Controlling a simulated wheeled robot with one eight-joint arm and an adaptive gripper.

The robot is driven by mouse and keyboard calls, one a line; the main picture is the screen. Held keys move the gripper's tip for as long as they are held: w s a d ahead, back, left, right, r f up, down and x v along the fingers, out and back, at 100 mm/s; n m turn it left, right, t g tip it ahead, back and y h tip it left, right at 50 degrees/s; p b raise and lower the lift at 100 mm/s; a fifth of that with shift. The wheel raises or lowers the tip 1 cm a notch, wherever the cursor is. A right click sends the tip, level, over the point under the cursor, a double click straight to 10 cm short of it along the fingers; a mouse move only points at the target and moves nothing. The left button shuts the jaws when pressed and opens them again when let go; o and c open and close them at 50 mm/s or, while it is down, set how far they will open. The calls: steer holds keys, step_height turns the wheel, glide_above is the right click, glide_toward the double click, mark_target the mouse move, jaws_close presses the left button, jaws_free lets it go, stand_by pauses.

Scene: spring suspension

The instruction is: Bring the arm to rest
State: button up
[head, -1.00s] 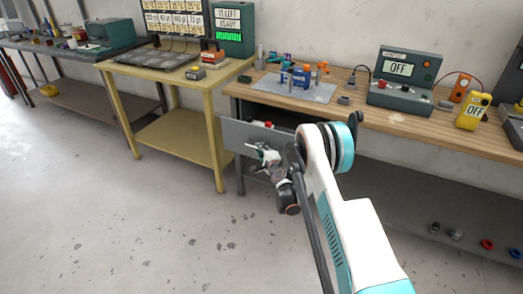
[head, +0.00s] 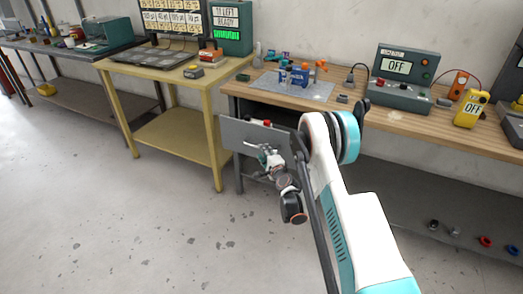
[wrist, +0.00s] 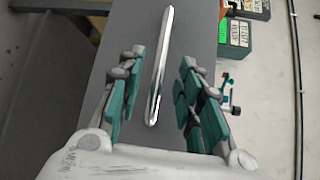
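My gripper (wrist: 162,62) is open in the wrist view, its two teal-padded fingers spread wide. A shiny metal bar handle (wrist: 160,65) on a grey drawer front (wrist: 119,55) shows between the fingers, with a gap on both sides. Nothing is held. In the head view my gripper (head: 264,156) is small, in front of the grey drawer front (head: 240,136), below the wooden bench top. The drawer is pulled out, with red items (head: 267,123) showing inside. How far the fingertips are from the handle is hard to tell.
The wooden bench (head: 385,117) carries a grey mat (head: 312,93) with blue and orange parts, a grey box marked OFF (head: 400,78) and a yellow meter (head: 471,108). A yellow table (head: 212,83) stands to the left. The floor (head: 130,225) in front is clear.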

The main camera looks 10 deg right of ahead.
steer(key=shift+v, duration=1.15)
steer(key=s+a+r+n+g+y, duration=0.1)
steer(key=s+r+n, duration=0.15)
steer(key=r, duration=0.55)
steer(key=s+a+r+n+g, duration=0.1)
steer(key=a+r+n, duration=0.15)
steer(key=r, duration=0.65)
steer(key=s+r+n+g, duration=0.3)
steer(key=s+r+n, duration=0.2)
steer(key=s+r, duration=0.55)
steer(key=s+d+n+g+h, duration=0.2)
steer(key=s+n, duration=0.2)
steer(key=s, duration=1.3)
steer(key=s+d+n+g+h, duration=0.1)
steer(key=s+d+n+g, duration=0.1)
steer(key=s, duration=1.6)
steer(key=shift+s+d+r+n+h, duration=0.25)
steer(key=shift+d+n+h, duration=0.15)
steer(key=shift+n, duration=0.5)
